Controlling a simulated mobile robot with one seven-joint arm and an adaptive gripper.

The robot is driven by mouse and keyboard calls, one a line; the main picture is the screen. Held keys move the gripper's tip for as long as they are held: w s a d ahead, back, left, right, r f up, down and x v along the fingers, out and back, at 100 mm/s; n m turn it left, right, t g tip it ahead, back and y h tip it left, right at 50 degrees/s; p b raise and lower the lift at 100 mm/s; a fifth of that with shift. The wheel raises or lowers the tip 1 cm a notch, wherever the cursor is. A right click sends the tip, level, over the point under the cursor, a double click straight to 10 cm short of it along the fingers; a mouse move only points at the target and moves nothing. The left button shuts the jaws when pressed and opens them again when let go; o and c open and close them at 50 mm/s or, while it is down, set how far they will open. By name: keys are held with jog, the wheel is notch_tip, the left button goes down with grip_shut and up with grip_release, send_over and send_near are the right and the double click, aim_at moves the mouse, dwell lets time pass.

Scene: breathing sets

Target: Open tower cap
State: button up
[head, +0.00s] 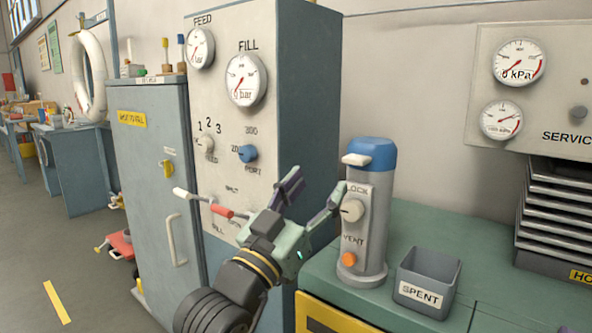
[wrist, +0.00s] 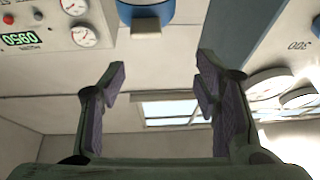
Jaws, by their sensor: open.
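The tower (head: 366,235) is an upright grey cylinder on the green bench top. Its blue cap (head: 371,152) sits on top, with a pale tab (head: 356,159) sticking out at the front left. A plate on its front carries a LOCK knob (head: 352,210) and an orange VENT button (head: 348,259). My gripper (head: 315,190) is open and empty, left of the tower and pointing up; one finger overlaps the plate's edge, and I cannot tell whether it touches. In the wrist view the open fingers (wrist: 160,72) show nothing between them, and part of the blue cap (wrist: 146,14) appears at the top edge.
A grey SPENT bin (head: 428,281) stands right of the tower. Behind my arm is a tall panel (head: 228,120) with gauges and a red-banded lever (head: 221,210). A service panel (head: 560,100) hangs at the right above stacked dark trays (head: 570,210). The bench top is clear around the bin.

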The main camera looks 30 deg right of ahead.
aim_at(356, 157)
jog(key=shift+m+g, duration=0.3)
jog(key=shift+g, duration=0.3)
jog(key=p+x, duration=0.1)
jog(key=x, duration=0.2)
jog(key=p+x, duration=0.1)
jog(key=x, duration=0.3)
jog(key=s+d+f+p+x, duration=0.1)
jog(key=x, duration=0.3)
jog(key=shift+d, duration=0.15)
jog(key=shift+c, duration=0.6)
grip_shut()
